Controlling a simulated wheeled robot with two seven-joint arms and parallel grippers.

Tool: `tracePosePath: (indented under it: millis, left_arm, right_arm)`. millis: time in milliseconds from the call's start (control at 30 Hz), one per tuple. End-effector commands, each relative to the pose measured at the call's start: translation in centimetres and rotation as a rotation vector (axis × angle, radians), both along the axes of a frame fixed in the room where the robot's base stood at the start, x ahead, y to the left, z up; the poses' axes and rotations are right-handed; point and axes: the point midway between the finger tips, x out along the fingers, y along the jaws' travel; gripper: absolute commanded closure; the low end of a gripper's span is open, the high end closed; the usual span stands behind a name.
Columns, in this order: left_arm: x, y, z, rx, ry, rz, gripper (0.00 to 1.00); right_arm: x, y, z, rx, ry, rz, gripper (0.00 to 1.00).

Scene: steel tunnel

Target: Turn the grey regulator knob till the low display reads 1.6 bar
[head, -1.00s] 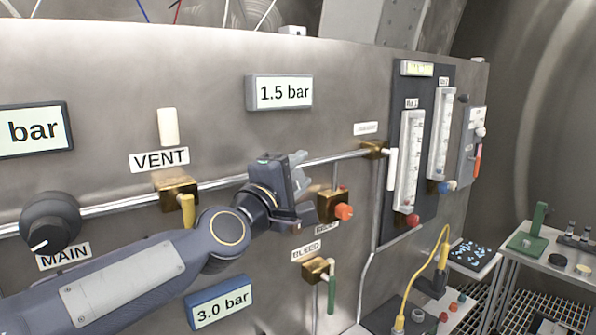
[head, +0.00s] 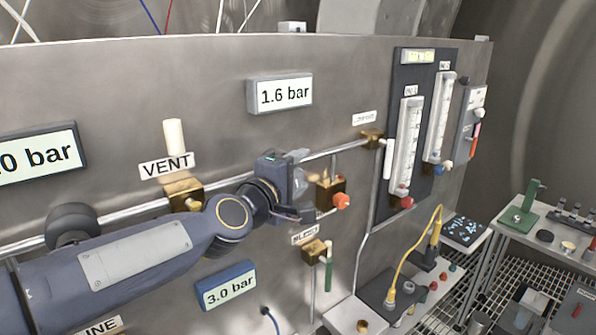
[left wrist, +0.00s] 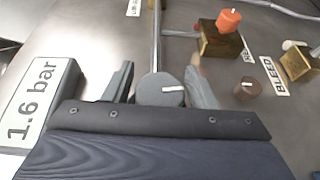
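The grey regulator knob (left wrist: 160,90), with a white mark on its face, sits between the fingers of my left gripper (left wrist: 162,86) in the left wrist view. In the head view my left gripper (head: 298,186) is at the pipe and hides the knob. The display (head: 280,94) above it reads 1.6 bar; it also shows in the left wrist view (left wrist: 38,103). A blue-framed display (head: 226,285) below reads 3.0 bar. My right gripper is not in view.
A brass valve with an orange knob (head: 342,201) is close to the right of my gripper. The yellow-white VENT lever (head: 174,137) rises to the left. A bleed valve (head: 316,249) is below. Flow tubes (head: 408,150) and a side table (head: 560,245) are farther right.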

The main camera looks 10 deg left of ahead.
Motion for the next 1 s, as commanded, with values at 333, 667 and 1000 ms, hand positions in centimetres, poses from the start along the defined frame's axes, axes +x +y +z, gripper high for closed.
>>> tracePosePath:
  millis: [333, 667, 1000]
  left_arm:
    - [-0.1, 0.0, 0.1, 0.000, -0.001, 0.000, 0.41]
    - [-4.7, 1.4, 0.4, -0.002, -0.003, 0.003, 0.41]
    - [-7.6, 2.1, 0.3, 0.000, -0.001, 0.000, 0.41]
  right_arm:
    - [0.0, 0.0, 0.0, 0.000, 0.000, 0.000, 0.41]
    - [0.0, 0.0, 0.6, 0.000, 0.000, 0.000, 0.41]
    - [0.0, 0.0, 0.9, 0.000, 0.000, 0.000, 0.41]
